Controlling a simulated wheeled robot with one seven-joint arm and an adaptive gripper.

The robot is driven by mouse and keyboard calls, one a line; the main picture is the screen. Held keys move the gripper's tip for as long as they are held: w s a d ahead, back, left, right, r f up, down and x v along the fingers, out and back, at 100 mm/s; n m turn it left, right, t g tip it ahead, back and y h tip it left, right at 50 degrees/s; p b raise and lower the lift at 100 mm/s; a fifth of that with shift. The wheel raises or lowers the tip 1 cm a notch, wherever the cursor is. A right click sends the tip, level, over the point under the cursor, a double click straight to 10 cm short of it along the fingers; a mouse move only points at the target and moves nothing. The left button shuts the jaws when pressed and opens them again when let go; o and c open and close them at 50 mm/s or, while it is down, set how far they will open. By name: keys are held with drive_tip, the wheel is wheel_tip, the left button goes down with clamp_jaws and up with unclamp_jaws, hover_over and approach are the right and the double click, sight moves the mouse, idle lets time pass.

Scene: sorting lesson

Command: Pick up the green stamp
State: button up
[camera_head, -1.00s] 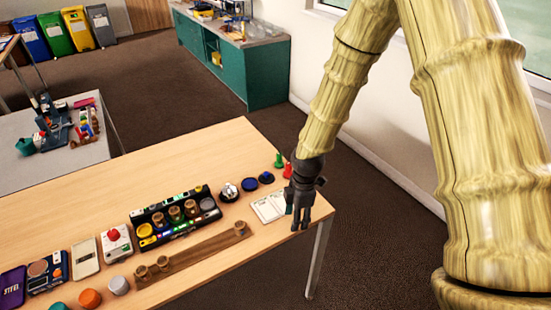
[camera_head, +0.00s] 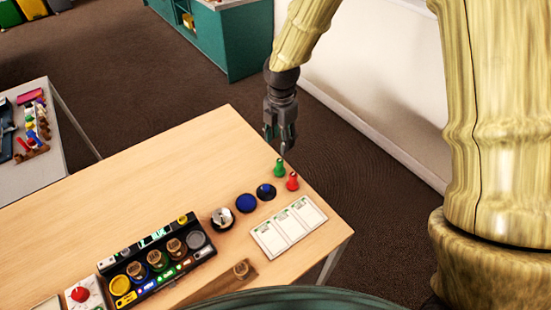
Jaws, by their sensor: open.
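The green stamp (camera_head: 279,169) stands upright near the far right edge of the wooden table (camera_head: 160,185). A red stamp (camera_head: 292,181) stands close beside it, to its lower right. My gripper (camera_head: 281,152) points down with its fingertips just above the top of the green stamp in the picture. The gripper is open and holds nothing. I cannot tell whether a fingertip touches the stamp's knob.
A white three-panel card (camera_head: 288,228) lies near the right edge. A silver-topped round item (camera_head: 222,218) and a black tray (camera_head: 157,262) stand further left. The table's far side is bare.

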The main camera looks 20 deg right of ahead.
sight(280, 160)
drive_tip(key=shift+s+a+f, duration=0.15)
drive_tip(key=shift+s+f, duration=0.9)
drive_tip(key=shift+s, duration=0.05)
drive_tip(key=shift+f, duration=0.25)
drive_tip(key=shift+w+f, duration=0.75)
drive_tip(key=shift+f, duration=0.35)
drive_tip(key=f, duration=0.2)
drive_tip(key=s+f+p, duration=0.1)
drive_tip(key=shift+s+a+f, duration=0.15)
drive_tip(key=shift+f, duration=0.7)
clamp_jaws()
